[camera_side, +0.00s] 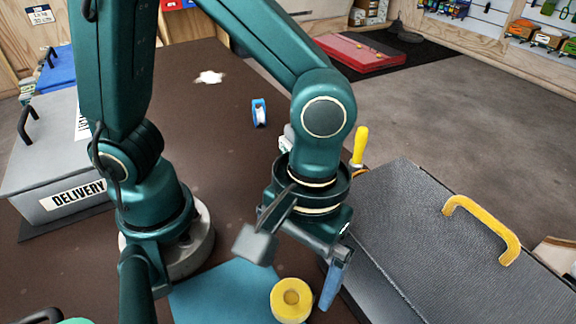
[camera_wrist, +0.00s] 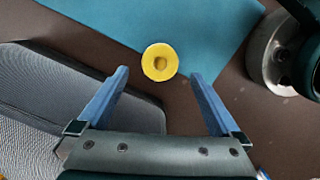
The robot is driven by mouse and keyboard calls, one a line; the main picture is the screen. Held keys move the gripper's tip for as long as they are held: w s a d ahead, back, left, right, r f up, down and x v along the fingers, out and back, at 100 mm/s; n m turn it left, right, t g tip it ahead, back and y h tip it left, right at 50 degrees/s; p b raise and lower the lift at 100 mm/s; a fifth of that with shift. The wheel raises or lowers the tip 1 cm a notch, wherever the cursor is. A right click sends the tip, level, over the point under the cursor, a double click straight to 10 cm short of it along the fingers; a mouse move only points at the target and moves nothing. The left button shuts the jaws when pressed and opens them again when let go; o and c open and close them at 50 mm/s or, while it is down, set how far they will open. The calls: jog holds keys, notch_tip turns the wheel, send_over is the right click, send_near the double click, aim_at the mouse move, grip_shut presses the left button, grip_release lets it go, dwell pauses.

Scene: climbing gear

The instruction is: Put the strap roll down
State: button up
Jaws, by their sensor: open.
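The strap roll (camera_side: 291,308) is a yellow ring with a darker yellow centre. It lies flat at the edge of the blue mat (camera_side: 222,290), overlapping the mat's border. In the wrist view the roll (camera_wrist: 148,58) shows just beyond and between the blue fingertips, apart from both. The mat (camera_wrist: 205,30) fills the top of that view. My gripper (camera_wrist: 159,74) is open, with nothing between its fingers. In the side view one blue finger of my gripper (camera_side: 330,290) shows close to the right of the roll; the other finger is hard to make out.
A dark grey case (camera_side: 440,270) with a yellow handle stands close to the right. A grey box marked DELIVERY (camera_side: 40,160) is at the left. A small blue-and-white roll (camera_side: 259,112) and a yellow-handled tool (camera_side: 360,146) are farther back. Brown table beyond is mostly clear.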

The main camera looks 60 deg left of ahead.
aim_at(292, 296)
jog(key=shift+s+d+f, duration=0.1)
jog(key=shift+s+f, duration=0.05)
jog(key=shift+f, duration=1.1)
jog(key=shift+s+f, duration=0.15)
jog(key=shift+f, duration=1.05)
jog(key=c, duration=1.5)
